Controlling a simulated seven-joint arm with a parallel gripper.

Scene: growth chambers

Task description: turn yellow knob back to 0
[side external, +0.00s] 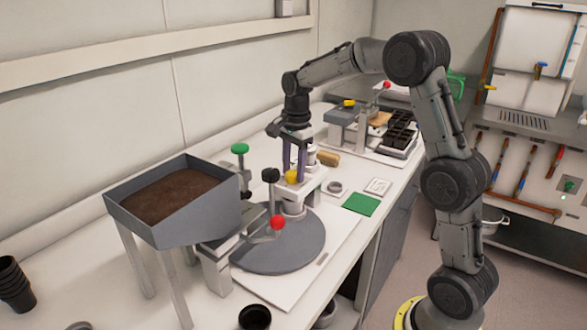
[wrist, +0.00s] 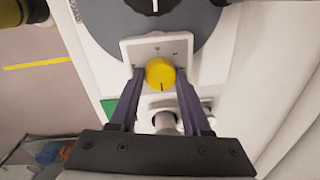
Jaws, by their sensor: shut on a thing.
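The yellow knob (wrist: 160,73) sits on a white panel with small marks, seen from above in the wrist view. A dark pointer line on it faces the bottom of the picture. My gripper (wrist: 160,74) has a purple finger on each side of the knob and is shut on it. In the side view, my gripper (side external: 294,172) points down at the yellow knob (side external: 291,177) on the white housing (side external: 308,183). The marks on the panel are too small to read.
A grey soil hopper (side external: 180,230) stands at left, near a round grey plate (side external: 280,252). A green square (side external: 361,204) lies to the right.

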